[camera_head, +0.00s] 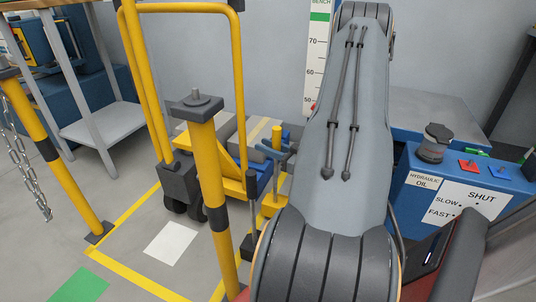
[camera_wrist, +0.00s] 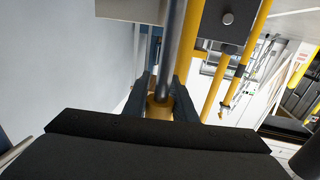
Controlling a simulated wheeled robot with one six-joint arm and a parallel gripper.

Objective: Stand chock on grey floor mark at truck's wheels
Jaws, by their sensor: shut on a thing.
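In the wrist view my gripper (camera_wrist: 163,88) has its two dark fingers closed on a yellow-brown piece (camera_wrist: 159,107). A grey rod (camera_wrist: 172,48) shows beyond it. I cannot tell whether the held piece is part of the chock, and no chock shows clearly. In the head view my arm hides much of the middle, and I cannot make out the gripper surely. The truck's dark wheels (camera_head: 187,204) stand on the floor under its yellow frame (camera_head: 240,70). A pale square mark (camera_head: 171,243) lies in front of the wheels and looks bare; no plainly grey mark shows.
A yellow post (camera_head: 211,190) stands close before the truck. Another post (camera_head: 55,165) with a chain (camera_head: 25,160) is at left. A green floor square (camera_head: 78,287) lies at the lower left. A blue control box (camera_head: 465,190) is at right. Yellow lines (camera_head: 125,222) edge the truck's bay.

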